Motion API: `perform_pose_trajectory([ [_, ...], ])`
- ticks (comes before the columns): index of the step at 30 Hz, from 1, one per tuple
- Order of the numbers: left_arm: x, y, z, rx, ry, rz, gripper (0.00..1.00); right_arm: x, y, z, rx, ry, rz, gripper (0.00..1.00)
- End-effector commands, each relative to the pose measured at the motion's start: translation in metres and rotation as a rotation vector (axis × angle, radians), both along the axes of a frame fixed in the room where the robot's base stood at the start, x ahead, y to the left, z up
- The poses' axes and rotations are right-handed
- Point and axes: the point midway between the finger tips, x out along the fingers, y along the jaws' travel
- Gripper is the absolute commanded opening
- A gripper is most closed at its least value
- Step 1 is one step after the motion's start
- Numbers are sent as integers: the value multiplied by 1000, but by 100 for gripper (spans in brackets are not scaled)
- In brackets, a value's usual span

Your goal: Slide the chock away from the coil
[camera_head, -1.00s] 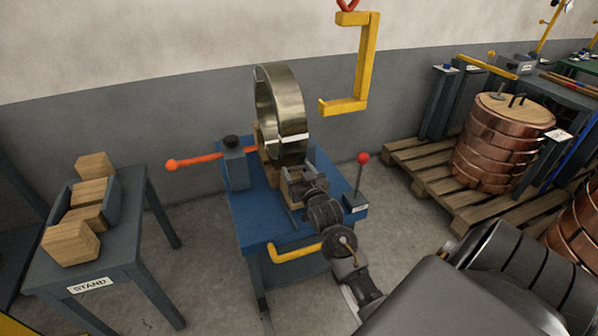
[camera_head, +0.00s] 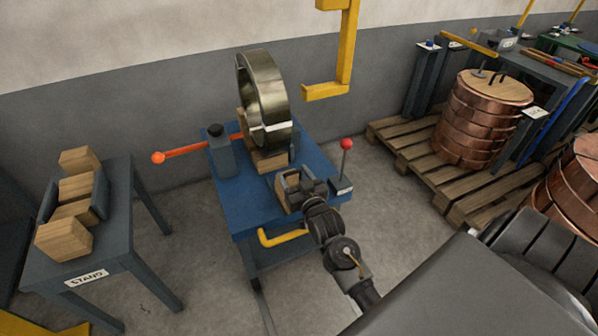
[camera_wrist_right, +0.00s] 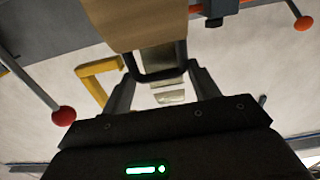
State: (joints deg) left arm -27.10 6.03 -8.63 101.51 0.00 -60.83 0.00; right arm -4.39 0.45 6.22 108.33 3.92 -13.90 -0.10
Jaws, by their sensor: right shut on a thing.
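The coil (camera_head: 268,100) is a shiny metal ring standing upright on the blue table (camera_head: 235,205). One wooden block (camera_head: 268,160) sits at its front foot and another (camera_head: 246,124) at its back left. My right gripper (camera_head: 294,187) is shut on a wooden chock (camera_head: 281,195) on the front part of the table. A strip of bare blue top shows between this chock and the coil. In the right wrist view the chock (camera_wrist_right: 135,22) fills the top centre beyond the fingers. My left gripper is not in view.
An orange-handled lever (camera_head: 190,150) is on the table's left and a red-knobbed lever (camera_head: 345,165) close on its right. A yellow hook (camera_head: 345,55) hangs behind. A stand (camera_head: 115,215) with wooden blocks is left; copper coils (camera_head: 480,120) on a pallet are right.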

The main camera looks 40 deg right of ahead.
Motion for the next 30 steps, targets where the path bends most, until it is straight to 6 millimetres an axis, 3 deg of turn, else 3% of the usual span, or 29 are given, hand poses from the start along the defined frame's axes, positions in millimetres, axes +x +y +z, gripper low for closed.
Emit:
perform_pose_trajectory([
  [3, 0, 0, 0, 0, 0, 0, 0, -3, -4, -3, 1, 6, -11, 20],
  [4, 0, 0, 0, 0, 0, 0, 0, -3, -5, -3, 1, 6, -11, 63],
  [6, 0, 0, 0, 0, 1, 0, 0, -2, -4, -3, 1, 6, -10, 69],
  [20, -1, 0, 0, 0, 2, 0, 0, -3, 0, -2, 2, 3, -2, 69],
  [23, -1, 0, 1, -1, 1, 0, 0, -13, 1, -2, 2, 4, -2, 69],
  [30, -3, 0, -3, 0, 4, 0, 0, -60, 9, -2, 2, 7, -4, 69],
])
